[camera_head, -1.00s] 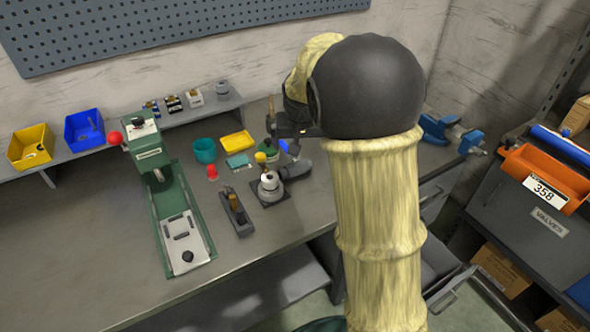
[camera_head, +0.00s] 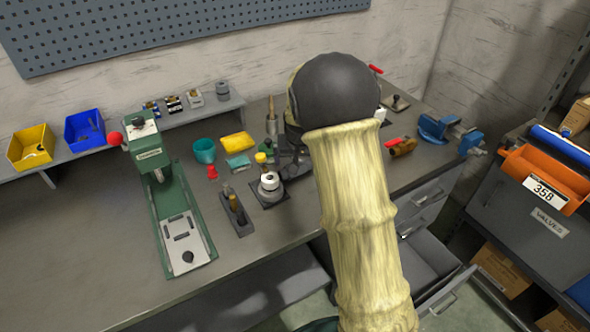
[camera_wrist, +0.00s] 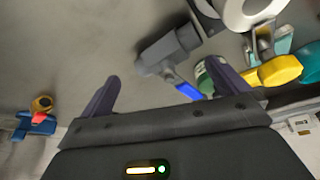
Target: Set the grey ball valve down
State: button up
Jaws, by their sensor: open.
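The grey ball valve (camera_wrist: 170,48) with its blue lever lies on the bench in the wrist view, in front of the gap between my fingers. My gripper (camera_wrist: 165,80) is open, with nothing between its fingers. In the head view my gripper (camera_head: 291,160) is low over the bench beside the white round fitting on its dark plate (camera_head: 269,183). There the arm and gripper hide most or all of the grey valve. The exact clearance between fingers and valve cannot be told.
A brass valve with red lever (camera_head: 403,147) and a blue vice (camera_head: 450,132) are right. The bench front is clear.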

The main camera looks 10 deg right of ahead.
jog(key=x, duration=0.4)
jog(key=shift+w+a+f, duration=0.1)
jog(key=shift+w+f, duration=0.15)
jog(key=shift+f, duration=0.05)
jog(key=shift+c, duration=0.2)
jog(key=c, duration=1.1)
jog(key=shift+r, duration=0.1)
notch_tip(320, 180, up, 10)
jog(key=shift+f, duration=0.1)
